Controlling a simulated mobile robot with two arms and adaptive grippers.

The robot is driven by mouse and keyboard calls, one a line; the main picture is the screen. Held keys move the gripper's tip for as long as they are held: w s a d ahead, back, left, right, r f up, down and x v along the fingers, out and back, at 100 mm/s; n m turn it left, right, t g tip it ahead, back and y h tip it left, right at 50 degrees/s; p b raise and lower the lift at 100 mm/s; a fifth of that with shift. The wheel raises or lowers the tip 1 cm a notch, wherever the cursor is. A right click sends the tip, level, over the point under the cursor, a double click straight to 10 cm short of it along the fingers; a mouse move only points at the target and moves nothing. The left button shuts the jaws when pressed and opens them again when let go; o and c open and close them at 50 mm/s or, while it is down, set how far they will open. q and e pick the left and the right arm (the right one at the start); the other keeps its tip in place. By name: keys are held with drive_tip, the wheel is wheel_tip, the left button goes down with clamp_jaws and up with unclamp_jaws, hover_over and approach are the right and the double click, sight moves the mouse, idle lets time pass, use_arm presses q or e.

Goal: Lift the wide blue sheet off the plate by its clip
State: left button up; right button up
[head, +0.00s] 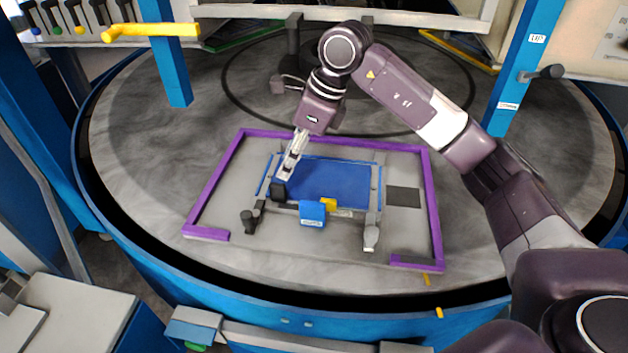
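The wide blue sheet (340,186) lies flat on the grey plate (408,168), inside a purple frame (432,200) that is open at the front. My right gripper (284,177) reaches down at the sheet's left end, pointing at a small black block (278,191) by the sheet's front left corner. That block may be the clip; I cannot tell for sure, nor whether the fingers touch it. The fingers show edge-on, so their opening is unclear. My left gripper is out of view.
A blue block (312,211) and a small yellow piece (328,204) stand at the sheet's front edge. A dark square (403,197) lies right of the sheet. Blue posts (166,60) rise at the table's back left and right. The round table's (140,150) left side is clear.

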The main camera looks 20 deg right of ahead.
sight(280, 185)
drive_tip(key=shift+p+x, duration=0.5)
drive_tip(key=shift+x, duration=0.7)
drive_tip(key=x, duration=0.1)
drive_tip(key=p+x, duration=0.2)
drive_tip(key=x, duration=0.1)
drive_tip(key=shift+s+f, duration=0.2)
drive_tip(key=shift+s, duration=0.15)
drive_tip(key=shift+w+f, duration=0.15)
drive_tip(key=shift+f, duration=0.3)
clamp_jaws()
